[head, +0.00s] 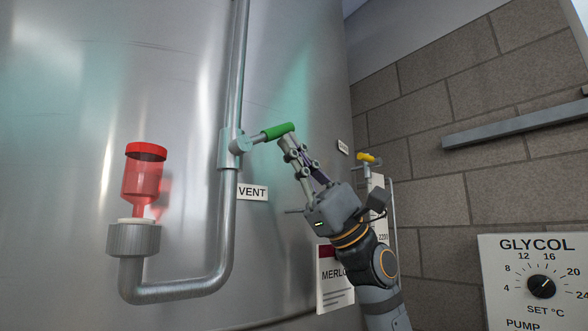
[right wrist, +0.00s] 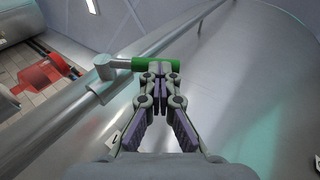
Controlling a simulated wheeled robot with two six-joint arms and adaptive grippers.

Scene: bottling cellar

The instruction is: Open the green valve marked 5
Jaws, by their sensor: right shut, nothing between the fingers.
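The green valve handle (head: 279,131) sits on a short stem from a grey valve body (head: 232,148) on the vertical steel pipe. It points right and slightly up, roughly crosswise to the pipe. A "VENT" plate (head: 252,192) is beside the pipe just below; I see no 5 on or near the valve. My right gripper (head: 290,144) is shut and empty, its fingertips at the handle's underside. In the right wrist view the green handle (right wrist: 141,65) lies across just beyond the closed fingertips (right wrist: 158,78); I cannot tell whether they touch. My left gripper is not in view.
A red airlock (head: 144,180) stands on the pipe's bent lower end at left. The steel tank wall (head: 60,120) is close behind. A yellow handle (head: 368,158) and a "MERLOT" sign (head: 328,290) are near my right arm. A glycol panel (head: 535,285) is at lower right.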

